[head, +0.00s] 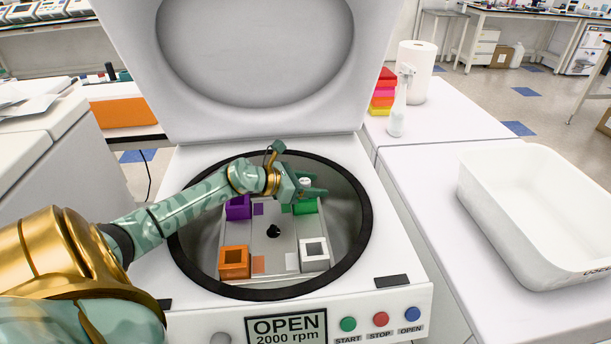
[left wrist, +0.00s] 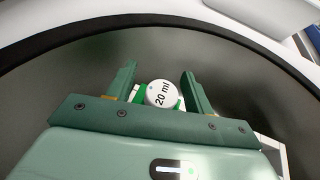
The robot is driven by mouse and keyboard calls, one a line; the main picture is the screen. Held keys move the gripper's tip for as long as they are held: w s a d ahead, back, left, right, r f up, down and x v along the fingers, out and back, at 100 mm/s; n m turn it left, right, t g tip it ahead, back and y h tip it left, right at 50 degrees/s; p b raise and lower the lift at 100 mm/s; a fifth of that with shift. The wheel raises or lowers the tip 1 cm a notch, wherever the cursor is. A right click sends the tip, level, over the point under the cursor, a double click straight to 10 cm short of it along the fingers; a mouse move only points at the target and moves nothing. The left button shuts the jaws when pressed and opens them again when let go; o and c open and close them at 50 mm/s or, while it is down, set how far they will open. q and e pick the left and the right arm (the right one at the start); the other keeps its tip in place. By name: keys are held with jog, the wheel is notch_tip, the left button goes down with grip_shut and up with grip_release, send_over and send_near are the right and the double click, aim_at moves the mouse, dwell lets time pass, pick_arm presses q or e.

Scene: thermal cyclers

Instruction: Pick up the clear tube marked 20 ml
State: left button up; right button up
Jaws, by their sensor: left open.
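The tube marked 20 ml (left wrist: 162,94) shows its white round cap in the left wrist view, between the two open fingers of my left gripper (left wrist: 160,88). In the head view the white cap (head: 305,183) shows just beside the fingers of my left gripper (head: 312,187), above the green holder (head: 305,205). The tube's body is hidden below the cap. The fingers are on either side of the cap and I see no clear contact. My right gripper is not in view.
The open centrifuge (head: 362,215) holds a purple holder (head: 238,207), an orange holder (head: 234,262) and a white holder (head: 314,253) around a black hub (head: 273,231). Its dark round rim surrounds my gripper. A white bin (head: 540,205) stands on the right table.

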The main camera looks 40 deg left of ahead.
pick_arm(q)
jog(key=c, duration=1.1)
jog(key=shift+o, duration=0.2)
jog(key=shift+r, duration=0.1)
